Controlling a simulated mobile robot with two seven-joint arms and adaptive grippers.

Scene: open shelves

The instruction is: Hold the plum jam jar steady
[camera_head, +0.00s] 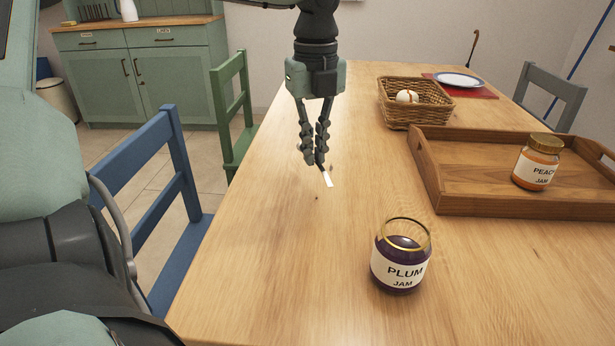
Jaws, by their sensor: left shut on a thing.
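The plum jam jar (399,262) stands upright on the wooden table, right of centre in the foreground. It is glass with a gold rim, a white "PLUM JAM" label and dark purple jam. Its top is open, with no lid on it. My left gripper (314,160) points down above the table, left of the jar and farther back, apart from it. It is shut on a thin utensil (327,179) with a dark upper part and a bright flat tip; I cannot tell exactly what it is. My right gripper is not in view.
A wooden tray (432,180) on the right holds a lidded peach jam jar (537,162). Behind it are a wicker basket (396,117) and a plate (458,80). Blue (146,141) and green (232,112) chairs stand at the left edge. The table's left front is clear.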

